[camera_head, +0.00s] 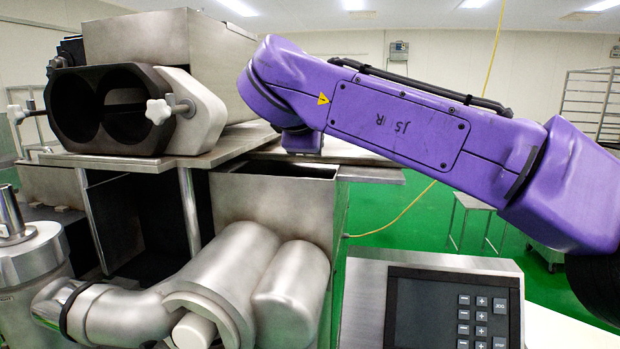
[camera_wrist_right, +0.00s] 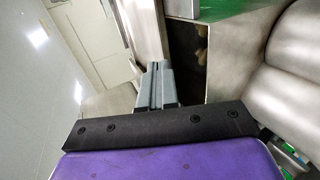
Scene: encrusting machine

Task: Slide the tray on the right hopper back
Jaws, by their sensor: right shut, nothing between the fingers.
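The right hopper (camera_head: 275,200) is a steel box at the centre of the head view, its top partly uncovered. A flat steel tray (camera_head: 370,174) lies at its top and extends right, partly hidden behind my right arm. My right gripper is hidden by its own arm in the head view. In the right wrist view its grey fingers (camera_wrist_right: 155,86) are together and empty, near a steel edge (camera_wrist_right: 148,32) and a dark opening (camera_wrist_right: 187,62). I cannot tell whether they touch the steel. My left gripper is not in view.
A large steel housing with a dark double-bore block (camera_head: 105,108) stands at left. Rounded steel cylinders (camera_head: 235,275) lie before the hopper. A control panel (camera_head: 435,305) stands at front right. Green floor and a small steel table (camera_head: 475,208) are beyond.

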